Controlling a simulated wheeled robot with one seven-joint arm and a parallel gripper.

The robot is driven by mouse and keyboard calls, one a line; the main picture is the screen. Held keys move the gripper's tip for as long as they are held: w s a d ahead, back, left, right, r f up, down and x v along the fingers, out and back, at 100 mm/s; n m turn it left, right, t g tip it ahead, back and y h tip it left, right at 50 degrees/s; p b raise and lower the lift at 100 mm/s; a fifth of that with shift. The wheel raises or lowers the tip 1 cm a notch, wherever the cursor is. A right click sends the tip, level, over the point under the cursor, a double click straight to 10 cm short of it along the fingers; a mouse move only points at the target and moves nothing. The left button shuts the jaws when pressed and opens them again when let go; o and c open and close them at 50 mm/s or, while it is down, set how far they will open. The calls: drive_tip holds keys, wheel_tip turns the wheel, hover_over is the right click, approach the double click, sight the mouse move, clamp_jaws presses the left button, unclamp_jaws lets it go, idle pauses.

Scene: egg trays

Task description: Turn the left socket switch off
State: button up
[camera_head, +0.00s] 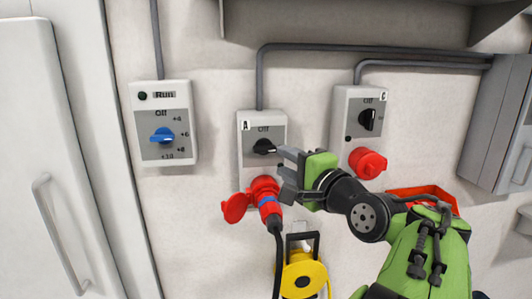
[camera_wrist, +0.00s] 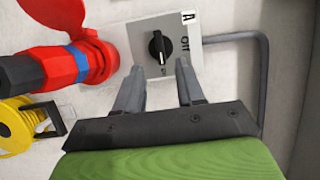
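The left socket box (camera_head: 246,163), marked A, is grey with a black rotary switch (camera_head: 264,147) under the word Off. The switch's knob lies sideways in the head view, crosswise to the direction of Off. The switch also shows in the wrist view (camera_wrist: 158,47), just beyond the fingertips. My gripper (camera_head: 281,161) is at the right side of box A, close to the switch. In the wrist view my gripper (camera_wrist: 160,66) is open and empty, its fingers apart with the knob roughly between and ahead of them. I cannot tell whether a finger touches the box.
A red plug (camera_head: 268,202) with a black cable sits below box A, beside a red flap (camera_head: 235,208). Box C (camera_head: 343,104) is to the right, with a red cover (camera_head: 367,163). A Run box (camera_head: 184,99) is left. A yellow reel (camera_head: 302,275) hangs below.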

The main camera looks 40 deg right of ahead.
sight(267, 151)
drive_tip(key=x, duration=0.6)
drive_tip(key=shift+w, duration=0.4)
drive_tip(key=shift+c, duration=0.4)
clamp_jaws()
